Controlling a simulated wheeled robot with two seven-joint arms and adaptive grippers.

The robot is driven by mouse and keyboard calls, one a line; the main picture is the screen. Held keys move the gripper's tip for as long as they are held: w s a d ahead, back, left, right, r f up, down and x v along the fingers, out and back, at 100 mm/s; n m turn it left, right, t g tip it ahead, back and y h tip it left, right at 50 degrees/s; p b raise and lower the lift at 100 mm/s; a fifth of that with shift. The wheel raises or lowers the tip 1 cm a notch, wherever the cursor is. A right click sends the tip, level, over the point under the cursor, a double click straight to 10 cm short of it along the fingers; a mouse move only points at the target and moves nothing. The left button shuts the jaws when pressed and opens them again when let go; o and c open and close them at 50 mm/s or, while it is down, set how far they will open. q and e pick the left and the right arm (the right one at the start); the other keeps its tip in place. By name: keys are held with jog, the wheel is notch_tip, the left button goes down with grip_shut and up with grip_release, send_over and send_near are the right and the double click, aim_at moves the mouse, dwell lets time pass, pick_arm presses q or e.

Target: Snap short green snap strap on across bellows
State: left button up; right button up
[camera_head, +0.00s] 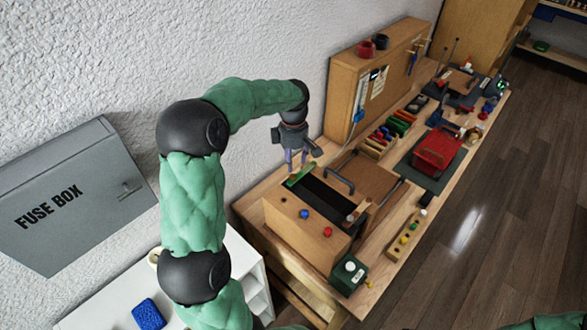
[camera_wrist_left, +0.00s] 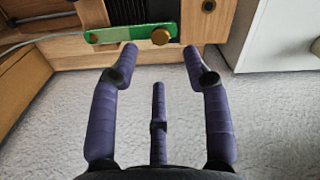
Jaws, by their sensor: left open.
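A short green strap (camera_wrist_left: 128,38) with a round brass snap at one end and another toward its other end shows in the wrist view, lying across the end of the black bellows (camera_wrist_left: 152,10). In the head view, the green strap (camera_head: 299,177) is at the wall-side end of the dark bellows (camera_head: 324,194). My left gripper (camera_wrist_left: 160,60) has its purple fingers spread, with nothing between them. Its fingertips are just short of the strap. In the head view, the left gripper (camera_head: 292,160) is just above the strap. Whether the snaps are fastened cannot be told. My right gripper is out of view.
A tall wooden cabinet (camera_head: 347,88) stands against the wall.

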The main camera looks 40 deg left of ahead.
pick_arm(q)
jog(key=shift+r, duration=2.6)
